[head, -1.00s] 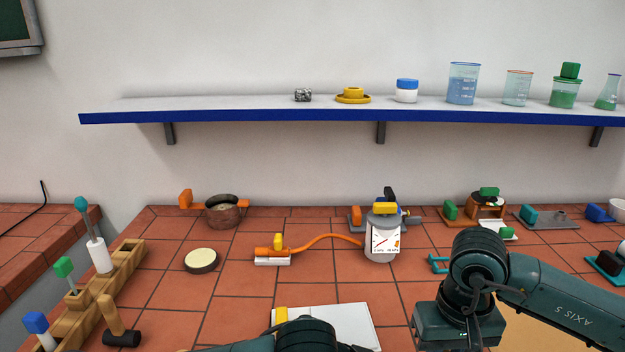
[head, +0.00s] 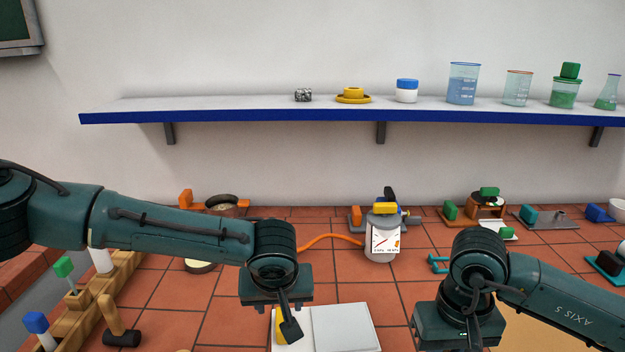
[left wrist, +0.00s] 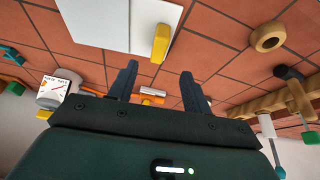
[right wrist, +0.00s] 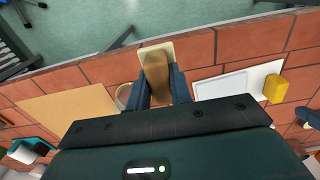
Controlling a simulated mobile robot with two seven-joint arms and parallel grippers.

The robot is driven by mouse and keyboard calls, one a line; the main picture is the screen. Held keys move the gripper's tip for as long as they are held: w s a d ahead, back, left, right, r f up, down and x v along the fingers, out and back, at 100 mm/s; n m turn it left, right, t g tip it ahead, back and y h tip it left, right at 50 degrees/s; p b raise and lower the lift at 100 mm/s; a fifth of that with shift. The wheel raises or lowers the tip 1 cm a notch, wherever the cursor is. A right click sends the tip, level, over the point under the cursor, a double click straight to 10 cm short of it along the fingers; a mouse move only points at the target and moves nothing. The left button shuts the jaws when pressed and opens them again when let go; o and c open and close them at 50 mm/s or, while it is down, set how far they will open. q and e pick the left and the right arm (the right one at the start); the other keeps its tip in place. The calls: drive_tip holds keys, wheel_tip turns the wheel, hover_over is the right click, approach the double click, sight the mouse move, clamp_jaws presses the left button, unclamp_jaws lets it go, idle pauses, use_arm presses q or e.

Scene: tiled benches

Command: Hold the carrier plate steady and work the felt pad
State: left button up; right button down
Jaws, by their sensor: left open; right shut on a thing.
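The carrier plate, a flat white plate (head: 345,326) with a yellow block at its left end, lies on the tiles at the front middle. It also shows in the left wrist view (left wrist: 105,18) and right wrist view (right wrist: 215,87). My left gripper (head: 291,328) is open above the plate's yellow-block end; in the left wrist view its empty fingers (left wrist: 157,78) are apart from the block. My right gripper (right wrist: 160,88) is shut on a brown grip with a cream base (right wrist: 182,47), apparently the felt pad, beside the plate. Its underside is hidden.
A tan board (head: 545,335) lies at the front right. A gauge canister (head: 382,240) with an orange hose stands behind the plate. A wooden rack (head: 100,288) of tools and a mallet (head: 121,338) are at the left.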

sight(282, 320)
use_arm(q)
drive_tip(key=b+x, duration=0.6)
drive_tip(key=x, duration=0.3)
drive_tip(key=shift+f, duration=0.15)
drive_tip(key=shift+b+x, duration=0.9)
drive_tip(key=shift+w, duration=0.1)
drive_tip(key=shift+c, duration=0.4)
clamp_jaws()
